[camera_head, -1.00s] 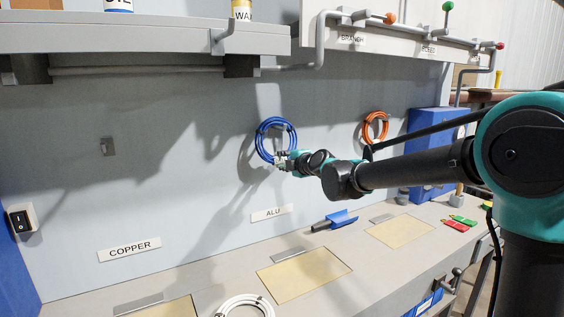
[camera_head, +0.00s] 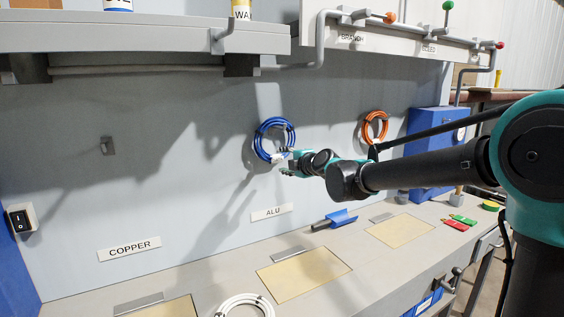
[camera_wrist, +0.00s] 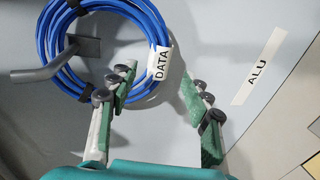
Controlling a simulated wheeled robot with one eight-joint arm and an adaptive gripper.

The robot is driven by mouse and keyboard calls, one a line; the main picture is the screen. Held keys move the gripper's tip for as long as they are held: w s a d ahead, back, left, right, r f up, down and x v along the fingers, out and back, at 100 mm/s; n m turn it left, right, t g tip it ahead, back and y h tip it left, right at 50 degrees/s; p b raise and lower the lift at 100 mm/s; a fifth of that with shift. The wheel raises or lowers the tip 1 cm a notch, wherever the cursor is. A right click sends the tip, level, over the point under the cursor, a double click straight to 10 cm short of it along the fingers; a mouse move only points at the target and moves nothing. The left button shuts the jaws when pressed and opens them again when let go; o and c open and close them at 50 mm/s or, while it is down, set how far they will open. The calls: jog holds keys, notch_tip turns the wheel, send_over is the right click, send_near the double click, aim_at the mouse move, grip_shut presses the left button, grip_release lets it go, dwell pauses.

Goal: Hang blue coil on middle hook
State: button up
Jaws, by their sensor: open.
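The blue coil (camera_head: 274,139) hangs on the grey middle hook (camera_wrist: 55,62) on the back wall, above the ALU label (camera_head: 272,212). In the wrist view the coil (camera_wrist: 140,22) encircles the hook, and its white DATA tag (camera_wrist: 160,63) hangs at the lower right. My gripper (camera_wrist: 163,84) is open and empty. It also shows in the head view (camera_head: 287,165), just below and right of the coil. The left finger overlaps the coil's lower edge in the wrist view; I cannot tell whether it touches.
An empty hook (camera_head: 107,146) is on the wall at left, above the COPPER label (camera_head: 129,248). An orange coil (camera_head: 375,127) hangs at right. A white coil (camera_head: 246,303) lies on the bench front. A blue scoop (camera_head: 338,219) lies on the bench. A shelf (camera_head: 150,38) overhangs the wall.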

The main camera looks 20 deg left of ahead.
jog(key=v, duration=1)
jog(key=s+d+f+m+g+h, duration=0.1)
jog(key=s+d+f+m+h, duration=0.2)
jog(key=d+f+m, duration=0.65)
jog(key=s+d+f+m+g+h, duration=0.1)
jog(key=s+d+f+m+h, duration=0.25)
jog(key=d+f, duration=1)
jog(key=s+d+f+m+g+h, duration=0.2)
jog(key=s+d+f+m, duration=0.4)
jog(key=d, duration=0.4)
jog(key=s+d+f+m+g+h, duration=0.1)
jog(key=s+d+f+m+h, duration=0.2)
jog(key=s+d+f+m, duration=0.3)
jog(key=s+d+m, duration=0.3)
jog(key=d, duration=0.1)
jog(key=shift+f+g, duration=0.3)
jog(key=shift+g, duration=0.1)
jog(key=shift+d+h, duration=0.1)
jog(key=shift+h, duration=0.15)
